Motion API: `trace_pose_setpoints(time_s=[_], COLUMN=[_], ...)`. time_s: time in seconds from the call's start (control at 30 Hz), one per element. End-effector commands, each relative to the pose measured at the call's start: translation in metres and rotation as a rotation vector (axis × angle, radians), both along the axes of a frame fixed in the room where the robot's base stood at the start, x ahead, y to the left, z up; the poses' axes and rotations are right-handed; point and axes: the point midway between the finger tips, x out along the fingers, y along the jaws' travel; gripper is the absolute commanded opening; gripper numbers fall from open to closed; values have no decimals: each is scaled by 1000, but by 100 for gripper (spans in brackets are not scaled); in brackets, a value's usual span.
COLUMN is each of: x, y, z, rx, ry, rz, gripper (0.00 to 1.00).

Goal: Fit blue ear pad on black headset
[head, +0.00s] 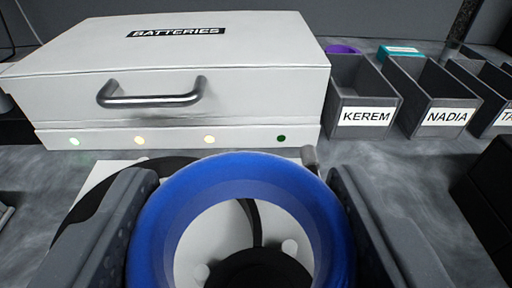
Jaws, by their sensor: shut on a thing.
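The blue ear pad (238,172) is a thick ring at the bottom centre of the view. My gripper (243,185) is shut on it, with one finger at its left side and one at its right side. Black parts that look like the black headset lie below and behind the pad: a curved black strip (112,200) at the left and a rounded black piece (258,271) seen through the ring's opening. The pad and my fingers hide most of the headset. I cannot tell whether the pad touches it.
A white board (92,178) with small white pegs lies under the black parts. Behind stands a white case marked BATTERIES (215,60) with a metal handle and small lights. A dark block (490,190) stands at the right edge.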

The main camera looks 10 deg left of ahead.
Motion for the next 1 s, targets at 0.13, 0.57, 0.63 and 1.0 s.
trace_pose_setpoints(time_s=[0.13, 0.57, 0.63, 1.0], x=[5, 6, 6, 6], y=[-6, -12, -12, -11], z=[0, -6, -10, -41], rx=[1, 0, 0, -2], ry=[0, 2, 2, 1], rz=[-12, -14, -14, -12], gripper=[35, 35, 35, 35])
